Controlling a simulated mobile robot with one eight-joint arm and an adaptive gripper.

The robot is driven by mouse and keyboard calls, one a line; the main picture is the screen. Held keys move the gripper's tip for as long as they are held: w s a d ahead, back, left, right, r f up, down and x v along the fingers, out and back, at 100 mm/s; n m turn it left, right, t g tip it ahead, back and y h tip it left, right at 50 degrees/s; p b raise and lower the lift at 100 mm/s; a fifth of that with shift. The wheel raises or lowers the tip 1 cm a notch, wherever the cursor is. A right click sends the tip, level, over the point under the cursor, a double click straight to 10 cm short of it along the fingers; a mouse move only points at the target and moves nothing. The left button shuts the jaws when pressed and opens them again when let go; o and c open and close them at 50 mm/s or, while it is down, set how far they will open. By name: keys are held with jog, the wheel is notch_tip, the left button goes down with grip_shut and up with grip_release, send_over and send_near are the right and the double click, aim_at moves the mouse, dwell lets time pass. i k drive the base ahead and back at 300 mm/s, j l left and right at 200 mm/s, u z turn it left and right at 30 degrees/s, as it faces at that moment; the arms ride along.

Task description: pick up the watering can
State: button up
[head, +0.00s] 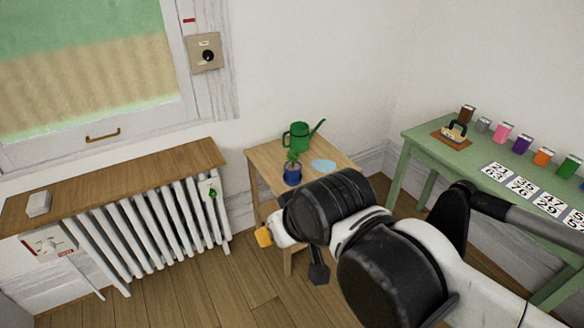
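A green watering can (299,137) stands upright at the back of a small wooden table (268,157), its long spout pointing up to the right. It sits clear of my arm, with nothing holding it. My arm reaches in from the lower right, in front of the table, and hides part of the table's right front. A dark piece below the arm seems to be part of my gripper (318,270); it is at the table's front, lower than the can and apart from it. Its fingers are mostly hidden, so I cannot tell open from shut.
A blue pot (292,175) with a green plant stands just in front of the can. A flat pale blue patch (323,166) lies to its right. A white radiator (150,230) under a wooden shelf is at left; a green table (422,135) with several small items is at right.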

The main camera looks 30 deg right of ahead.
aim_at(301, 137)
jog(key=i+l+z, duration=0.55)
jog(key=i+z, duration=0.2)
jog(key=i, duration=0.3)
jog(key=i+z, duration=0.4)
jog(key=i+l, duration=0.05)
jog(key=i, duration=0.05)
